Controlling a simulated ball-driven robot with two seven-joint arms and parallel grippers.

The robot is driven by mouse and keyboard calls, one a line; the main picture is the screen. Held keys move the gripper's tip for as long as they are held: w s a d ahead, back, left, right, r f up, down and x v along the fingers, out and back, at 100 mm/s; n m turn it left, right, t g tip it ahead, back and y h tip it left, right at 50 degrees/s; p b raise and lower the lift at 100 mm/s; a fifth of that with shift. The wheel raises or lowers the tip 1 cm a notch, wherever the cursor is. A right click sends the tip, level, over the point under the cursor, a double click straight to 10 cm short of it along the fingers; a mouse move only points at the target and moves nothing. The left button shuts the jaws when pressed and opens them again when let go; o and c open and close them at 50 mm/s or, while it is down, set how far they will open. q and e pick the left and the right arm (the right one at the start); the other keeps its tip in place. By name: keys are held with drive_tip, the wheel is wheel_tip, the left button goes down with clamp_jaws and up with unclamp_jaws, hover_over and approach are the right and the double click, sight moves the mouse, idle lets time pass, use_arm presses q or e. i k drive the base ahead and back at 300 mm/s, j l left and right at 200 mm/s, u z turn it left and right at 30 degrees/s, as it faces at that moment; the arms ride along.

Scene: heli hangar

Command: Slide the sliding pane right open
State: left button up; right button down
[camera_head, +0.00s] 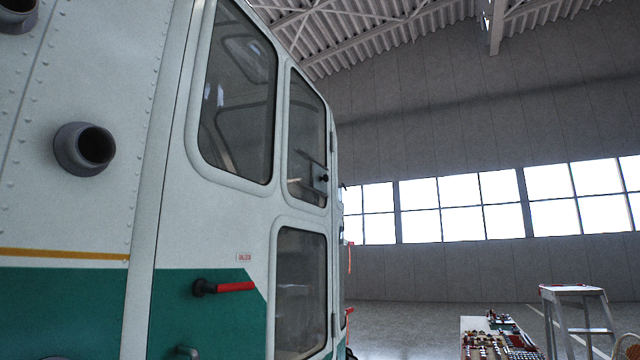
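A white and green helicopter side fills the left half of the head view. A tall narrow window (306,130) sits right of a larger window (238,95). A small clear pane with a dark knob (323,179) lies at the lower right of the narrow window; it looks like the sliding pane, seen at a steep angle. I cannot tell whether it is open or shut. Neither of my grippers is in view.
A red door handle (236,287) sticks out of the green panel. A dark round pipe (85,149) juts out at left. A table with small items (497,340) and a stepladder (576,292) stand at lower right. The floor between helicopter and table looks clear.

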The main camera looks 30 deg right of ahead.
sight(320, 178)
drive_tip(key=i+l, duration=0.15)
drive_tip(key=l, duration=0.2)
drive_tip(key=i+l, duration=0.15)
drive_tip(key=l, duration=0.2)
drive_tip(key=i+l+z, duration=0.1)
drive_tip(key=l, duration=0.3)
drive_tip(key=i+l, duration=0.25)
drive_tip(key=i+l+z, duration=0.1)
drive_tip(key=l, duration=0.35)
drive_tip(key=i, duration=0.1)
